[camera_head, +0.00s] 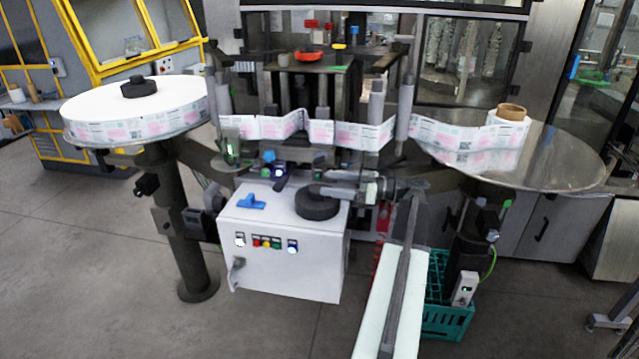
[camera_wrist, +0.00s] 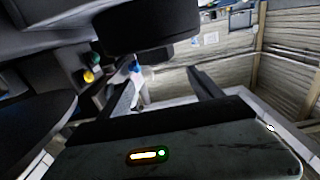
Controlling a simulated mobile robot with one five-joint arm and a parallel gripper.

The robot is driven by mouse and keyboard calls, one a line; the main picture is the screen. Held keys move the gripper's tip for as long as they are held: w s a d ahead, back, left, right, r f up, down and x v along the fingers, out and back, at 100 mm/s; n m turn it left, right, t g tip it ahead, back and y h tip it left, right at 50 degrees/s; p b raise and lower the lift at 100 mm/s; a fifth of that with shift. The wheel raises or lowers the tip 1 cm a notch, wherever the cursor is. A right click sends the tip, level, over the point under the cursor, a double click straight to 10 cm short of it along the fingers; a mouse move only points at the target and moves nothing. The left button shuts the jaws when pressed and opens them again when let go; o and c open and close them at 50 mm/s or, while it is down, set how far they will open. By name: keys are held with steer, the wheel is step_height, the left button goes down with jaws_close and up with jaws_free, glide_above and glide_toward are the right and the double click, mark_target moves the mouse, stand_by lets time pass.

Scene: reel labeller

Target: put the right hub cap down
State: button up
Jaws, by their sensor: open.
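The right hub cap, a black disc (camera_head: 318,204), lies on top of the white control box (camera_head: 285,262), near its right side. My gripper (camera_head: 326,190) is just above and beside it, reaching in from the right. In the wrist view the black disc (camera_wrist: 148,28) fills the upper middle, and my gripper (camera_wrist: 162,75) shows two spread fingers with nothing between them. Whether a finger touches the cap cannot be told. The right reel plate (camera_head: 560,160) carries a brown core (camera_head: 511,112) with no cap on it.
Another black cap (camera_head: 139,87) sits on the white left reel (camera_head: 100,105). A blue clamp-like piece (camera_head: 250,202) lies on the box, left of the cap. The label web (camera_head: 340,135) runs behind the box. A green crate (camera_head: 447,318) stands on the floor at right.

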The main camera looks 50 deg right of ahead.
steer(key=v, duration=0.7)
steer(key=shift+s, duration=0.3)
steer(key=shift+d, duration=0.1)
